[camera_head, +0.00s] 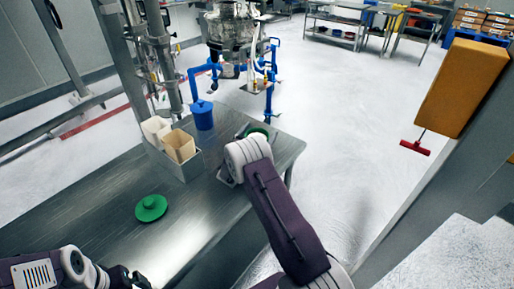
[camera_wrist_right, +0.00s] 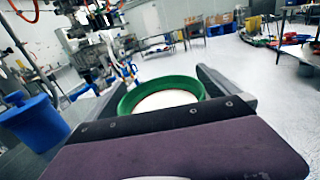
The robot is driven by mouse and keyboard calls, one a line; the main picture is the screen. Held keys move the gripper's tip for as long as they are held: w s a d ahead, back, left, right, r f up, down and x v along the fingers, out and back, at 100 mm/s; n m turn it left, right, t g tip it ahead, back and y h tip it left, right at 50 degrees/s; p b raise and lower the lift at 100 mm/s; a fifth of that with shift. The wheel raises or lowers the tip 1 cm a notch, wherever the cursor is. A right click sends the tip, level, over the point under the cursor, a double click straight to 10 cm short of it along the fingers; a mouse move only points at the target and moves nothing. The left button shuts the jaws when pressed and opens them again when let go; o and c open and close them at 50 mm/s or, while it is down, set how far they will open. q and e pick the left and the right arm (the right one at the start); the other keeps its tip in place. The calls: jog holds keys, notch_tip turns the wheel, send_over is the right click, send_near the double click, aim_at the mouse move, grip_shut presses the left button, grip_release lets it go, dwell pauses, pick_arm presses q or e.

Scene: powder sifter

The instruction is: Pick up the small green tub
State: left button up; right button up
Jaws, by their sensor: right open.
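The small green tub (camera_wrist_right: 165,85) lies between the two fingers of my right gripper (camera_wrist_right: 158,82) in the right wrist view. Its green rim surrounds a pale white inside. The fingers stand open on either side; I cannot tell whether they touch it. My left gripper (camera_head: 132,279) is at the lower left edge, small and dark, apart from the tub.
A green lid-like disc (camera_head: 151,208) lies on the metal table (camera_head: 105,225). A grey bin (camera_head: 189,169) holds a white container (camera_head: 155,130) and a beige one (camera_head: 180,146). A blue bucket (camera_head: 202,116) stands behind. The sifter (camera_head: 232,28) with blue pipes is beyond the table.

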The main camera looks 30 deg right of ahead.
jog(key=shift+s+a+r, duration=0.1)
jog(key=c, duration=2)
pick_arm(q)
notch_tip(320, 180, up, 3)
jog(key=p, duration=0.3)
jog(key=shift+r, duration=0.15)
notch_tip(320, 180, up, 4)
jog(key=p, duration=0.4)
jog(key=shift+f, duration=0.2)
pick_arm(e)
jog(key=shift+o, duration=0.2)
jog(key=s+d+r, duration=0.5)
jog(key=s+r, duration=0.5)
jog(key=r, duration=0.1)
jog(key=shift+d, duration=0.25)
jog(key=shift+s, duration=0.1)
pick_arm(q)
notch_tip(320, 180, up, 3)
jog(key=p, duration=0.3)
jog(key=shift+r, duration=0.1)
pick_arm(e)
notch_tip(320, 180, up, 5)
